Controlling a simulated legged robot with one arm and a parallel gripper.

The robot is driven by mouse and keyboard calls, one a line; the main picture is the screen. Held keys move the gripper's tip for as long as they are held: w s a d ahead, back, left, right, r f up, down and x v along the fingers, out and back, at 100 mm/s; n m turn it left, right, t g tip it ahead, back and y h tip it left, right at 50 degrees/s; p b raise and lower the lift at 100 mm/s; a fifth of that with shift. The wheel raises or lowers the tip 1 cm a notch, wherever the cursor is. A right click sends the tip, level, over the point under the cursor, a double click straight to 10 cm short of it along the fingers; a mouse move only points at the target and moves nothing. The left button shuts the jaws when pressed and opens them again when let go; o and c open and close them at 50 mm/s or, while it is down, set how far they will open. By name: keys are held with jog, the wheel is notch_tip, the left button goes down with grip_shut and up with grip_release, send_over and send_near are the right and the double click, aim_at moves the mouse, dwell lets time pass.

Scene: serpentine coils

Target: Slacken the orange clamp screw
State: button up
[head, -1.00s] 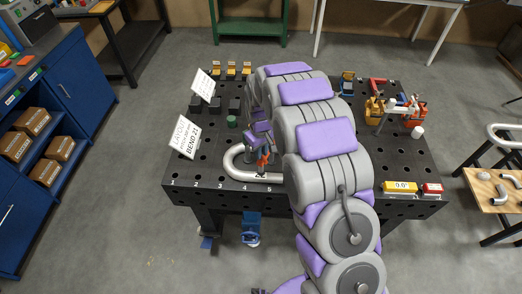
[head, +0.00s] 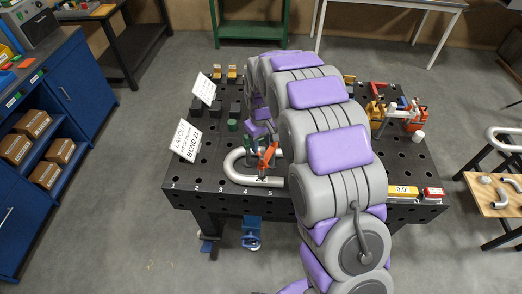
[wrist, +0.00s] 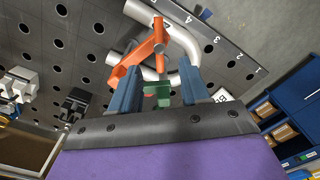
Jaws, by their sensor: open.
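My gripper (wrist: 160,78) is open, with a finger on each side and nothing held. A green piece (wrist: 160,94) with a red spot shows between the fingers. Whether any finger touches the clamp, I cannot tell. The clamp's screw is not clearly made out. In the head view my arm hides most of the gripper.
My arm covers the middle.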

notch_tip(320, 180, up, 11)
dwell(0.3)
jog(key=shift+f, duration=0.1)
jog(key=s+d+r+m+b, duration=0.1)
jog(key=s+d+m+b, duration=0.1)
jog(key=s+d, duration=0.55)
jog(key=s+d+r+m+b, duration=0.1)
jog(key=s+d+m+b, duration=0.2)
jog(key=s, duration=0.8)
jog(key=s+d+f+m+b, duration=0.1)
jog(key=s+d+f, duration=0.1)
jog(key=s, duration=0.5)
jog(key=s+d+f+g+b, duration=0.1)
jog(key=s+d+f, duration=0.1)
jog(key=s, duration=0.5)
jog(key=s+d+f+m+b, duration=0.1)
jog(key=s+d+f, duration=0.1)
jog(key=s, duration=0.5)
jog(key=shift+s+f+m+g+b, duration=0.25)
jog(key=shift+f+m+g+b, duration=0.05)
jog(key=shift+g+b, duration=0.1)
